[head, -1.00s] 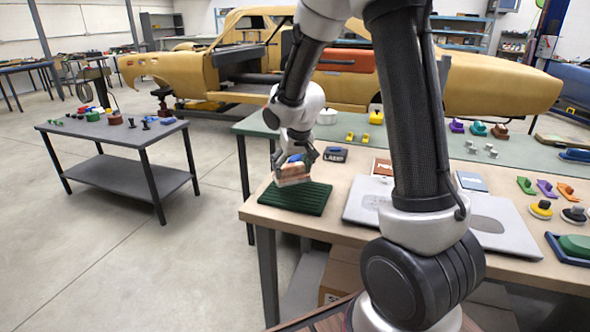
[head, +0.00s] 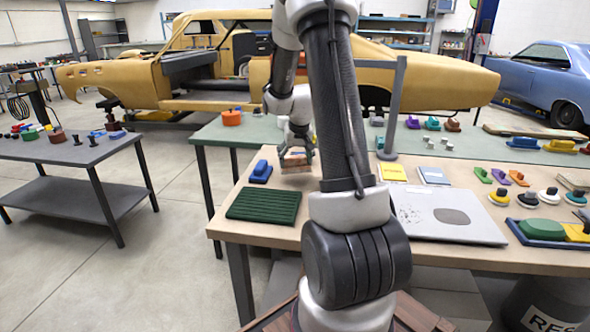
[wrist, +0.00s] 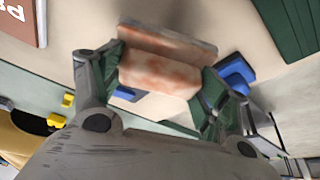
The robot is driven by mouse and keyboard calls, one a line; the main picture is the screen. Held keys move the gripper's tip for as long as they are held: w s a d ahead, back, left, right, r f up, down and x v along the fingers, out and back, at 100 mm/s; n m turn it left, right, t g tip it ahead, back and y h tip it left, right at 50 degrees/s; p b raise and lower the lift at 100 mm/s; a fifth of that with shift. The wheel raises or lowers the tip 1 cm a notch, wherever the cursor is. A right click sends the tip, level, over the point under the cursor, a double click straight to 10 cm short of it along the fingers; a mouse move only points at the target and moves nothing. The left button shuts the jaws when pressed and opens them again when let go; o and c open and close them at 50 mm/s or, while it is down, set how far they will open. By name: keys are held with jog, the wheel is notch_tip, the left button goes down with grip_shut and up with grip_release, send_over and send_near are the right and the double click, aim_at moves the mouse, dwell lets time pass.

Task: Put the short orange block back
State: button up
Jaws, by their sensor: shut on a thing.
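My gripper (head: 298,160) is shut on a short block (head: 296,163), over the table behind and to the right of the green ribbed mat (head: 263,206). In the wrist view the block (wrist: 160,65) has a mottled pale orange body and a flat grey-brown plate along its far side. The green fingers of my gripper (wrist: 160,85) press on its two ends. I cannot tell whether the block touches the table. The mat also shows at the upper right of the wrist view (wrist: 292,25), apart from the block.
A blue block (head: 260,172) sits left of my gripper, behind the mat. A grey post (head: 394,105) stands behind. The mat's top is bare.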

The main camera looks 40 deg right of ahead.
aim_at(296, 165)
jog(key=shift+f, duration=1.85)
jog(key=shift+f, duration=0.1)
jog(key=o, duration=0.9)
jog(key=v, duration=1.2)
jog(key=s+a+r+n, duration=0.3)
jog(key=s+a+r, duration=0.7)
jog(key=a, duration=0.2)
jog(key=s+a+n+y, duration=0.1)
jog(key=s+a, duration=0.2)
jog(key=s, duration=0.4)
jog(key=s+a+n+y, duration=0.1)
jog(key=s+a, duration=0.3)
jog(key=s, duration=0.3)
jog(key=shift+s+r, duration=0.2)
jog(key=shift+r, duration=0.25)
